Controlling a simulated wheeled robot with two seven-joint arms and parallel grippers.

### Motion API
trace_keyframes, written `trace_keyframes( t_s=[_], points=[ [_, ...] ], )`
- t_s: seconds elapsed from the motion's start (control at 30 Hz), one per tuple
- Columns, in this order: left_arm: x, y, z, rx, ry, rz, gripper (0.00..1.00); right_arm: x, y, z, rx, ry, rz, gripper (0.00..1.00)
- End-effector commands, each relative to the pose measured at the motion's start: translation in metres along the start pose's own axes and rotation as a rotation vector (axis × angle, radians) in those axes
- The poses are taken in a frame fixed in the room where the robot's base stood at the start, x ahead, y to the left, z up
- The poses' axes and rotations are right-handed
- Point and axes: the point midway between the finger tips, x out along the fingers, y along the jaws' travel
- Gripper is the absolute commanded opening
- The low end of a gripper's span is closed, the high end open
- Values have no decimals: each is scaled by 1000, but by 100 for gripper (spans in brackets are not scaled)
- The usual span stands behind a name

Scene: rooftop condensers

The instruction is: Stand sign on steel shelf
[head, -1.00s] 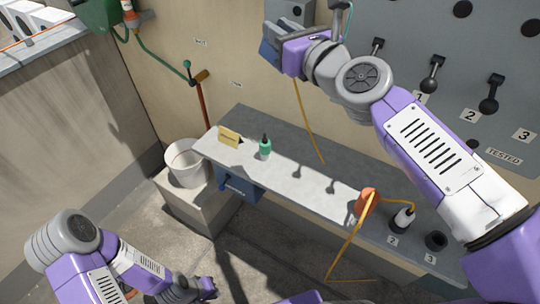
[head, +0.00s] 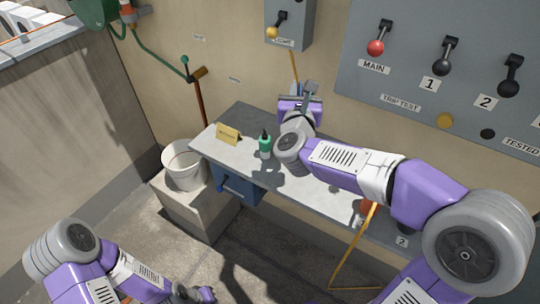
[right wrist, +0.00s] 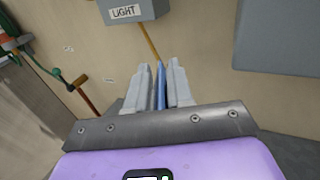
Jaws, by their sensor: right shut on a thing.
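My right gripper (head: 305,93) is above the back part of the grey steel shelf (head: 232,117), close to the wall. In the right wrist view the gripper (right wrist: 160,83) is shut on a thin blue panel (right wrist: 161,86), seen edge-on; whether it is the sign, I cannot tell. A small yellow sign (head: 228,135) stands on the left end of the shelf, its lettering too small to read. My left gripper (head: 203,294) is at the bottom edge, partly cut off, its jaws unclear.
A green bottle (head: 265,146) stands right of the yellow sign. An orange item (head: 366,207) with a yellow cord is farther right, partly behind my right arm. A white bucket (head: 184,168) stands left of the shelf. A LIGHT box (head: 291,18) and a lever panel (head: 403,78) are on the wall.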

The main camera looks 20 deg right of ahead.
Motion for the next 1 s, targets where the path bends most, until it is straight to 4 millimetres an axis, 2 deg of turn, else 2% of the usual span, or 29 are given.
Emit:
trace_keyframes(
  t_s=[0.03, 0.1, 0.23, 0.43, 0.7, 1.0],
  points=[
    [12, -5, 0, 0, 0, 0, 0, 1, -3, -32, -7, 7, -61, 0],
    [21, -8, -1, 0, 0, 0, 0, -1, -13, -60, -7, 6, -154, 0],
    [34, -13, -1, 0, 0, 0, 0, -10, -30, -99, -5, 3, -303, 0],
    [44, -16, -2, 0, 0, 0, 0, -22, -45, -127, -1, 0, -425, 0],
    [55, -20, -2, 0, 0, 0, 0, -24, -47, -176, -3, 2, -440, 0],
    [61, -23, -3, 0, 0, 0, 0, -24, -46, -203, -2, 1, -437, 0]
  ],
)
